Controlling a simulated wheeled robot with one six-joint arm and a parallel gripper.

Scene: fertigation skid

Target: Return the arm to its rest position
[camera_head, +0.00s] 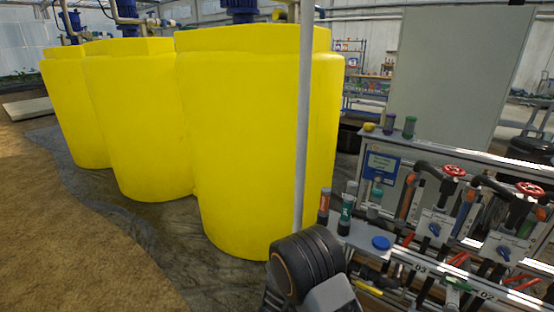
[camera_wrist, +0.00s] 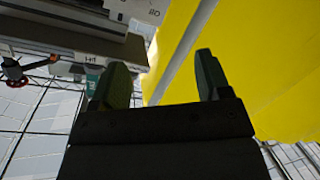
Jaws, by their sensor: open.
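My gripper (camera_wrist: 160,85) shows in the wrist view with its two dark fingers apart and nothing between them. Beyond the fingers are a yellow tank and a grey pole, with the skid's edge at upper left. In the head view my dark arm (camera_head: 305,265) rises at the bottom centre, in front of the largest yellow tank (camera_head: 245,130) and left of the fertigation skid (camera_head: 400,262). The gripper's fingers cannot be made out in the head view.
A grey vertical pole (camera_head: 304,110) stands close behind my arm. The skid carries red valve handwheels (camera_head: 454,170), hoses, small bottles (camera_head: 346,213) and a blue cap (camera_head: 381,243). A pale panel (camera_head: 445,75) stands behind it. Open soil (camera_head: 75,240) lies at the left.

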